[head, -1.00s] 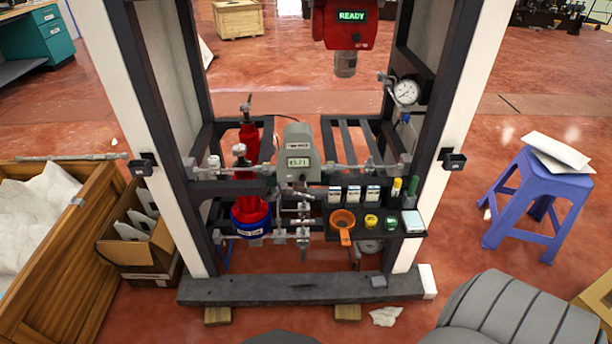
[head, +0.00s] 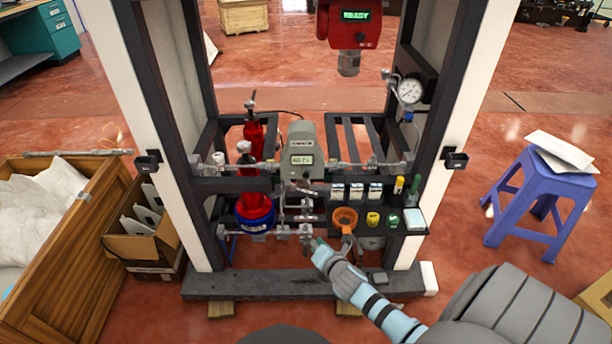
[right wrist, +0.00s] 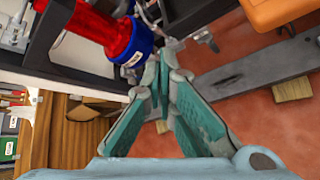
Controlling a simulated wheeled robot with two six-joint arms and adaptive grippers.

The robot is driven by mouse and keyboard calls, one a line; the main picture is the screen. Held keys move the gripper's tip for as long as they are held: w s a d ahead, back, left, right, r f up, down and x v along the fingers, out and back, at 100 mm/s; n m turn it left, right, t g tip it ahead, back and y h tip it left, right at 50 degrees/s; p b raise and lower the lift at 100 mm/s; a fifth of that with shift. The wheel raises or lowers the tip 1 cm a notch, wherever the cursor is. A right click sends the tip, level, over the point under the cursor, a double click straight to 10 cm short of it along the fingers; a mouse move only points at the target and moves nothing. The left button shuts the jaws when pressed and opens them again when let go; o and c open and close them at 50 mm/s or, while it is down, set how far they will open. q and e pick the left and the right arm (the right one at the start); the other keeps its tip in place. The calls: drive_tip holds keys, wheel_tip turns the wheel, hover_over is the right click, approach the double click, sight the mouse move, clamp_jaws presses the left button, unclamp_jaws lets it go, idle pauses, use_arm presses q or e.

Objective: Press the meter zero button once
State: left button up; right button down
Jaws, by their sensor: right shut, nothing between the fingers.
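The meter is a grey box (head: 302,150) with a small lit display (head: 301,160), mounted mid-frame on a horizontal pipe run. A small button cannot be clearly made out on it at this size. My right gripper (head: 317,244) comes in from the lower right in the head view. Its tips are well below the meter and apart from it, in front of the lower fittings. In the right wrist view the teal fingers (right wrist: 162,64) meet at the tips, shut and empty. The meter cannot be made out there. My left gripper is not in view.
A red cylinder (head: 252,150) with a blue base (head: 255,220) stands left of the meter. An orange cup (head: 345,215) and small jars sit on a dark shelf (head: 379,229) close above my right gripper. A gauge (head: 410,90) and dark uprights flank the frame.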

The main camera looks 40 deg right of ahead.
sight(306, 175)
drive_tip(key=w+d+r+n+t, duration=0.1)
drive_tip(key=w+r+n+t, duration=0.2)
drive_tip(key=w+r+n, duration=0.3)
wheel_tip(306, 175, up, 2)
drive_tip(key=n, duration=0.2)
drive_tip(key=shift+w+d+n, duration=0.2)
drive_tip(key=shift+n, duration=0.1)
drive_tip(key=w+d+b, duration=0.1)
drive_tip(key=w+d, duration=0.4)
drive_tip(key=w, duration=0.2)
drive_tip(key=shift+d, duration=0.2)
idle(0.8)
